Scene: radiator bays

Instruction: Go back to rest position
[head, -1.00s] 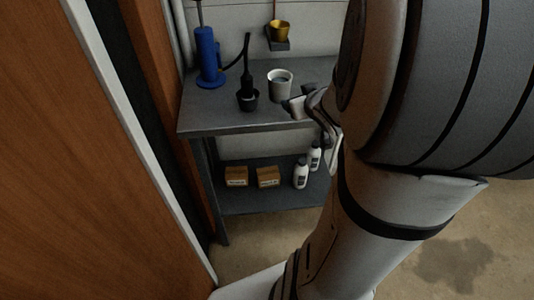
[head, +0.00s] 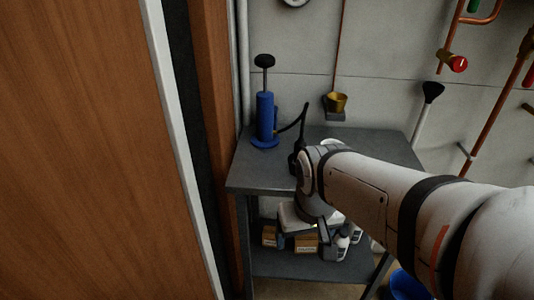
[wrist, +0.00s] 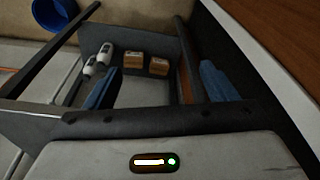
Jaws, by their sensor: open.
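My gripper (head: 303,236) hangs in front of the grey bench, below the level of its top, at the end of my bent arm. In the wrist view my gripper (wrist: 162,70) shows two blue fingers spread wide apart with nothing held between them. Beyond the fingers are the lower shelf, two small cardboard boxes (wrist: 133,60) and two white bottles (wrist: 104,54), apart from the fingers as far as I can tell.
The grey bench (head: 252,178) carries a blue pump (head: 265,118); my arm hides part of its top. A wooden door (head: 85,150) stands close on the left. A blue bucket (head: 408,286) stands lower right.

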